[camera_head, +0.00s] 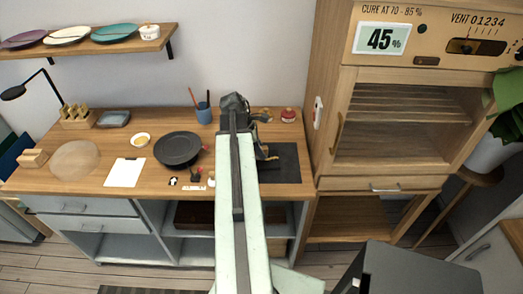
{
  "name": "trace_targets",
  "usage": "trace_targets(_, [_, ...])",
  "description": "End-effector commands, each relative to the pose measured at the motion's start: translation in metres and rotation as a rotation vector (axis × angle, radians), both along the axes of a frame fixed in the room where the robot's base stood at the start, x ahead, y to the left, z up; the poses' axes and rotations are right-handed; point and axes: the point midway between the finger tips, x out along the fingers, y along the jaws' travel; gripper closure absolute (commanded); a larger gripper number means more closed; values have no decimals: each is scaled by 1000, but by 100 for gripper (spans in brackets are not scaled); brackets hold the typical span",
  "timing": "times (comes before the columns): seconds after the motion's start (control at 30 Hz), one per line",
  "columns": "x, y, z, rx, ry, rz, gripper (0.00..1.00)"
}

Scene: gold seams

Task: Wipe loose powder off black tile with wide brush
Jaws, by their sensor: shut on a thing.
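A dark rectangular slab (285,163), which looks like the black tile, lies flat on the wooden counter right of my arm. My arm reaches forward over the counter and hides the slab's left part. My gripper (266,153) is low over the slab's left side, beside the arm. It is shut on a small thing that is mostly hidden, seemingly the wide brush. Whether the bristles touch the slab cannot be told. Loose powder is too small to make out on the slab.
A black round plate (178,149), white sheet (124,173), yellow-filled bowl (140,140) and blue cup (203,115) stand left of my arm. A red-labelled jar (288,115) is behind the slab. A tall wooden cabinet (340,110) rises close on the right.

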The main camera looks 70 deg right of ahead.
Motion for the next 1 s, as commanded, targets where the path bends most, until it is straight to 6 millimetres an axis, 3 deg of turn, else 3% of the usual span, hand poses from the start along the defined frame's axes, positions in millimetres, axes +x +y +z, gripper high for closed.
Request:
trace_targets(0.37, [-6, 13, 0, 0, -1, 0, 100])
trace_targets(0.73, [0, 0, 1, 0, -1, 0, 100])
trace_targets(1.0, [-2, 1, 0, -1, -1, -1, 100])
